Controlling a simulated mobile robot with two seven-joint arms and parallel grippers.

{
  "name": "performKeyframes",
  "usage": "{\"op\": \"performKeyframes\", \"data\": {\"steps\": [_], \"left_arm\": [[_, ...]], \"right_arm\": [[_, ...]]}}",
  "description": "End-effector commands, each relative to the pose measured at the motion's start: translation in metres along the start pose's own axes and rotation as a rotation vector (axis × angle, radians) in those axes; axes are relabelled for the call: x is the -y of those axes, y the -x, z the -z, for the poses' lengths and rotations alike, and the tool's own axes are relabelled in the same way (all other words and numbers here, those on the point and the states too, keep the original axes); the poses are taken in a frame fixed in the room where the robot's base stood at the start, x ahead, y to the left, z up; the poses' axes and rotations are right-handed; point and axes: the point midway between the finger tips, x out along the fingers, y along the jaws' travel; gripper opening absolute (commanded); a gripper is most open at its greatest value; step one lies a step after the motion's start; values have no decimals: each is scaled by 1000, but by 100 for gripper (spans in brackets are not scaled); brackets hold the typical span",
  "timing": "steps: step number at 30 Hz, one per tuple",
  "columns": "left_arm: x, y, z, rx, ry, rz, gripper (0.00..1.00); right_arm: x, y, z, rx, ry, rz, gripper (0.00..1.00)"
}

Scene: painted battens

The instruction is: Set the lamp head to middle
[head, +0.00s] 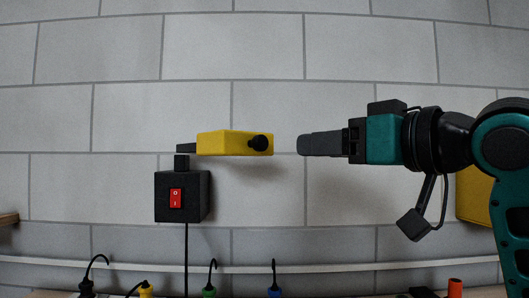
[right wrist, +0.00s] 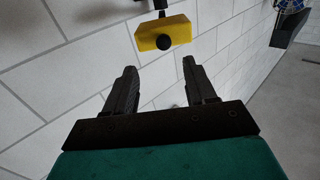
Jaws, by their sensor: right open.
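The lamp head (head: 222,143) is a yellow block with a black knob (head: 258,143) near its right end. It points to the right, about level, from a short black joint (head: 186,149) above a black box (head: 170,205) with a red rocker switch (head: 176,198). My right gripper (head: 302,145) is to the right of the lamp head at about the same height, with a gap between them. In the right wrist view the lamp head (right wrist: 178,31) lies beyond the open, empty fingers (right wrist: 160,66). My left gripper is not in view.
A pale block wall (head: 270,60) stands behind. A black cable (head: 186,255) hangs from the box. Below, a pale rail (head: 330,267) runs across, with several dark hooked items with coloured parts (head: 209,292). A yellow object (head: 472,195) is partly hidden behind my right arm.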

Motion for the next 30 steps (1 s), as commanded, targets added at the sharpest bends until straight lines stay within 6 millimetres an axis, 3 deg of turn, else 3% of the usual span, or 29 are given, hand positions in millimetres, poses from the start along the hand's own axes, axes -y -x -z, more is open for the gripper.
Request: {"op": "performKeyframes", "data": {"steps": [4, 8, 21, 30], "left_arm": [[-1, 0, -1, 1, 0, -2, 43], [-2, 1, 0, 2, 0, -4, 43], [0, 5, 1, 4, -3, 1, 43], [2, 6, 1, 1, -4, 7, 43]], "right_arm": [[8, 6, 11, -2, 22, 8, 55], [9, -6, 12, 1, 19, 11, 55], [9, -92, 12, 0, 19, 10, 55], [9, -120, 12, -2, 21, 8, 55]]}}
